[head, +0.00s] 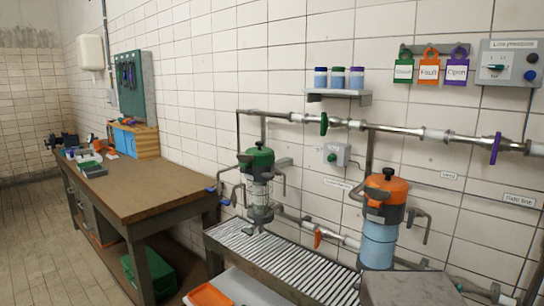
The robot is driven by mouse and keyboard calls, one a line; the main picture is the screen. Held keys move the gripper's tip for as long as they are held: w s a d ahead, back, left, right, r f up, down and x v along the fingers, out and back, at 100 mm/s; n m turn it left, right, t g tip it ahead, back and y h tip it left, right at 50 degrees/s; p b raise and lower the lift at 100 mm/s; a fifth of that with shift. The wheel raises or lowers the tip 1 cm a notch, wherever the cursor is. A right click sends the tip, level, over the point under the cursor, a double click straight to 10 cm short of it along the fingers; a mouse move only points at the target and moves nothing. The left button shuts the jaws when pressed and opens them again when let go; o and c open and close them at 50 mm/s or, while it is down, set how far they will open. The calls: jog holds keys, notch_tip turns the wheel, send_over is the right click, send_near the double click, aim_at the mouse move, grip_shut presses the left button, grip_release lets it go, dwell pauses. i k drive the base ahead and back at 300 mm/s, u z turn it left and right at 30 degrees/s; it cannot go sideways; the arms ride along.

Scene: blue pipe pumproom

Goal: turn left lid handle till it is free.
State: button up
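The left filter housing has a green lid (257,160) with a small dark handle (259,146) on top. Its clear body (258,198) hangs below the lid, above a slatted metal grate. The lid appears seated on the body. A second housing to the right has an orange lid (386,188) with a black knob (388,174) and a bluish body (378,245). My gripper is not in view. The exact angle of the left handle is too small to tell.
Pipes with a green valve (324,124) and a purple valve (495,148) run along the tiled wall. The slatted grate (285,262) lies below the housings. A wooden workbench (135,188) stands at left. Floor at far left is clear.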

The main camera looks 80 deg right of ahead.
aim_at(246, 158)
jog(key=z, duration=0.3)
jog(key=k, duration=0.85)
jog(key=u, duration=0.2)
jog(key=i, duration=1.45)
jog(key=z, duration=0.55)
jog(key=i, duration=0.95)
jog(key=z, duration=0.65)
